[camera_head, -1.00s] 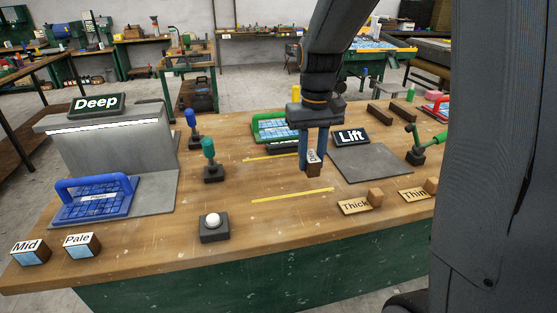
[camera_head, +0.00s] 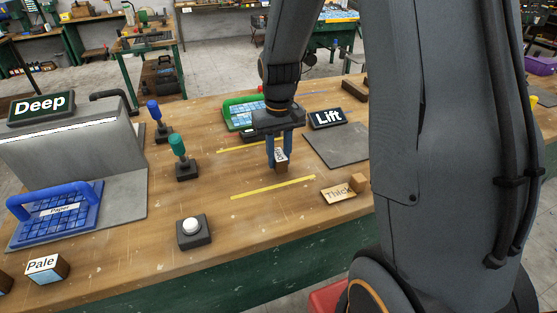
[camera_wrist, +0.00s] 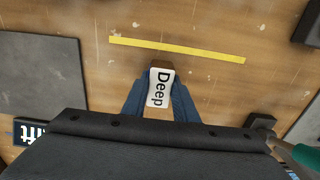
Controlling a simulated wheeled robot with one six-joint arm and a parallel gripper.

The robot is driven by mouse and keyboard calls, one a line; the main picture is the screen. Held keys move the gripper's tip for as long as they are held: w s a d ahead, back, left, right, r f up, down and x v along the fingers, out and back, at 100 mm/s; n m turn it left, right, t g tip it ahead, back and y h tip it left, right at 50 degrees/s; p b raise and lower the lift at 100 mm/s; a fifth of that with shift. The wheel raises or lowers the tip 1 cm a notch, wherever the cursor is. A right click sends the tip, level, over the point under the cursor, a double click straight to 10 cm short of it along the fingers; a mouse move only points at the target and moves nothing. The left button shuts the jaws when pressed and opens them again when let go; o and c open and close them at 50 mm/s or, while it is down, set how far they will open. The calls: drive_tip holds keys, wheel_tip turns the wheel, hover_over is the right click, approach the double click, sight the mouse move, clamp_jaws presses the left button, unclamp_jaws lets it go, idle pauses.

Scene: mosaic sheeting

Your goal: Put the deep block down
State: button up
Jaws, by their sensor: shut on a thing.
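The deep block (camera_head: 281,158) is a small brown wooden block with a white label, and the label reads "Deep" in the wrist view (camera_wrist: 160,90). My gripper (camera_head: 284,160) is shut on it, with a blue finger on each side. The block is at or just above the wooden bench top (camera_head: 230,255), near two yellow strips. I cannot tell whether it touches the bench. Part of the block is hidden between the fingers.
A yellow strip (camera_head: 273,187) lies in front of the block. A green-handled tile sheet (camera_head: 240,112) stands behind it, and a grey plate (camera_head: 338,145) lies to the right. A white button (camera_head: 192,225) and two upright-handled tools, one teal (camera_head: 177,145), are to the left.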

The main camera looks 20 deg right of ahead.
drive_tip(key=shift+f, duration=1.05)
drive_tip(key=shift+f, duration=0.15)
drive_tip(key=o, duration=1.1)
